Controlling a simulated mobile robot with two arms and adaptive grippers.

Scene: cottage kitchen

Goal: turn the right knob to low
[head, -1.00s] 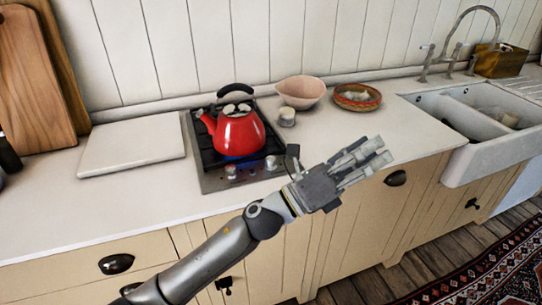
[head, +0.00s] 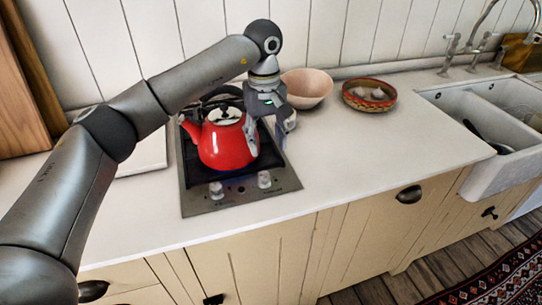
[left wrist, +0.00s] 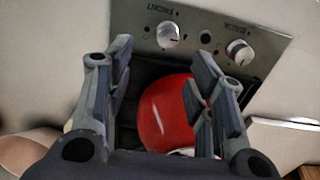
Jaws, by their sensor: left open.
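The hob (head: 200,207) has two pale knobs on its front strip. The right knob (head: 264,179) is at the front right; it shows in the left wrist view (left wrist: 168,35) beyond the fingertips. The left knob (head: 216,190) also shows in the wrist view (left wrist: 239,52). My left gripper (head: 266,145) points down over the hob's right side, behind the right knob and beside the red kettle (head: 222,148). Its fingers (left wrist: 165,75) are spread, apart from both knobs. The knobs' settings are too small to read. My right gripper is out of view.
The kettle stands on the hob, close to my fingers. A pink bowl (head: 308,86) and a patterned bowl (head: 370,96) stand to the right. A white board (head: 145,155) lies left of the hob. The counter (head: 370,150) right of the hob is clear.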

